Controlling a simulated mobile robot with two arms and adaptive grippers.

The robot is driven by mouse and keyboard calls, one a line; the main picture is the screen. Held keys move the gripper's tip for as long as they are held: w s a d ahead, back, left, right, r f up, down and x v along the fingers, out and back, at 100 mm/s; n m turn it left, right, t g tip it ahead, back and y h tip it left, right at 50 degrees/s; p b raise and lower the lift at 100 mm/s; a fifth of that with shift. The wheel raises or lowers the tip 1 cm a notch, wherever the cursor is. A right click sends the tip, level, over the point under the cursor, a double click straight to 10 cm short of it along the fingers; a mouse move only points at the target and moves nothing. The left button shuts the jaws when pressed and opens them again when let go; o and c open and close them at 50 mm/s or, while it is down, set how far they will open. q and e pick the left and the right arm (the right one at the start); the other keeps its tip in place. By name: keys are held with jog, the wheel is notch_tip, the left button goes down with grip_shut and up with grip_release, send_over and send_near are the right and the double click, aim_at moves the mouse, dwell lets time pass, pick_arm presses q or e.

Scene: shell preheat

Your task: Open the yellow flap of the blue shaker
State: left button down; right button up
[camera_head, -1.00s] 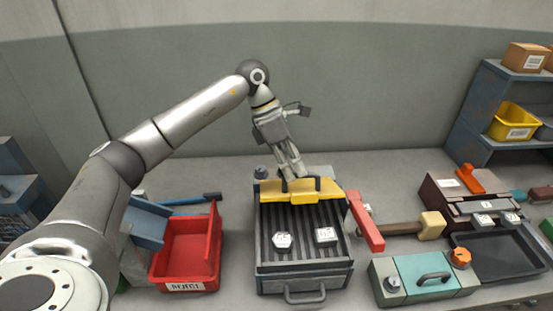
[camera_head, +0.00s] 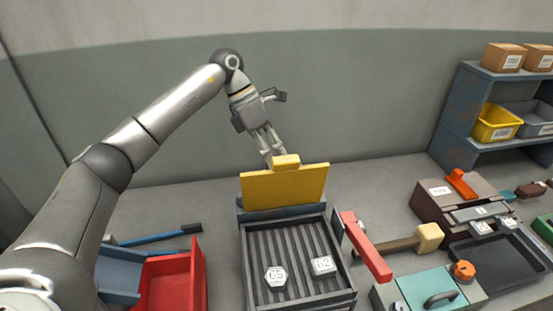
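The blue shaker (camera_head: 350,295) is a grey-blue box with a ribbed dark bed, in the middle of the head view. Its yellow flap (camera_head: 284,188) stands raised along the far edge, its broad face toward me. A yellow block (camera_head: 286,161) sits on the flap's top edge. My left gripper (camera_head: 273,153) reaches down from above and behind, its fingertips at the top edge beside the block. The tips are partly hidden, so I cannot tell whether they grip it. Two pale numbered pieces, a hexagonal one (camera_head: 276,277) and a squarer one (camera_head: 323,265), lie on the ribs. My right gripper is not in view.
A red bin (camera_head: 170,280) stands left of the shaker, with a blue-handled tool (camera_head: 155,238) behind it. A red bar (camera_head: 366,246) and a mallet (camera_head: 428,237) are close on the right. A teal-lidded box (camera_head: 425,285) and shelf (camera_head: 455,125) stand further right.

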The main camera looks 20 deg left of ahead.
pick_arm(q)
jog(key=shift+w+a+f, duration=0.25)
jog(key=shift+a+f, duration=0.25)
jog(key=shift+f, duration=0.35)
jog(key=c, duration=1.5)
grip_release()
jog(key=shift+w, duration=0.15)
jog(key=v, duration=1.2)
jog(key=shift+w+d+r, duration=0.15)
jog(key=shift+d+r, duration=0.05)
jog(key=shift+r, duration=0.15)
jog(key=shift+d, duration=0.1)
